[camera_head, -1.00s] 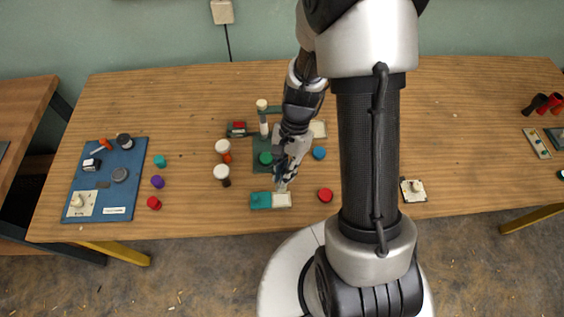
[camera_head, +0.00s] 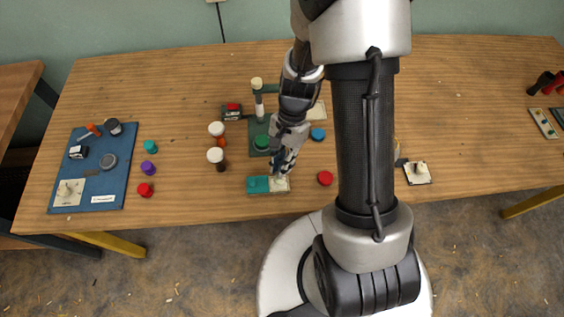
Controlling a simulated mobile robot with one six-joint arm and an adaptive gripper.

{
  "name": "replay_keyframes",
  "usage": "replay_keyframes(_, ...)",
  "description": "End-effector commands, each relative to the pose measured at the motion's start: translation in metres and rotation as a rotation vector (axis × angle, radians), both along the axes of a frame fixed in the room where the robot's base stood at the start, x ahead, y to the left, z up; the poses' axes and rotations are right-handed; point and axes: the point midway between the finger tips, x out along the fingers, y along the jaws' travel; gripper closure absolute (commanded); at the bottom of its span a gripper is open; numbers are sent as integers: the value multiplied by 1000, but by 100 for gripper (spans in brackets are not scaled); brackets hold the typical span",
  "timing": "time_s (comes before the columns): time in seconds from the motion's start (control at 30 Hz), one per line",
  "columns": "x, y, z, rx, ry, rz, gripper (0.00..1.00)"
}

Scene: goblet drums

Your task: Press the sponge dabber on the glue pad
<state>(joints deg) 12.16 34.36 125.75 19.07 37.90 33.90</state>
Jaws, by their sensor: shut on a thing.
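The glue pad (camera_head: 258,186) is a small flat tray at the front middle of the table, with a teal left part and a pale right part. My gripper (camera_head: 279,170) points down over the pale part. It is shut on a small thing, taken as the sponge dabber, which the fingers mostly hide. I cannot tell whether the dabber touches the pad.
Goblet drums with white heads (camera_head: 215,155) stand left of my gripper. A green stand (camera_head: 258,110) is behind it. A red cap (camera_head: 325,178) and a blue cap (camera_head: 317,134) lie to the right. A blue board (camera_head: 120,170) with tools lies far left.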

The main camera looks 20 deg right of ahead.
Motion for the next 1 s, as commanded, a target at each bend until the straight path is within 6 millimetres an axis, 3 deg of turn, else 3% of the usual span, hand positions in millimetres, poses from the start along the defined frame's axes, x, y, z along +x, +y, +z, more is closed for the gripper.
replay_keyframes(1.0, 0, 0, -7, 0, 0, 0, 100)
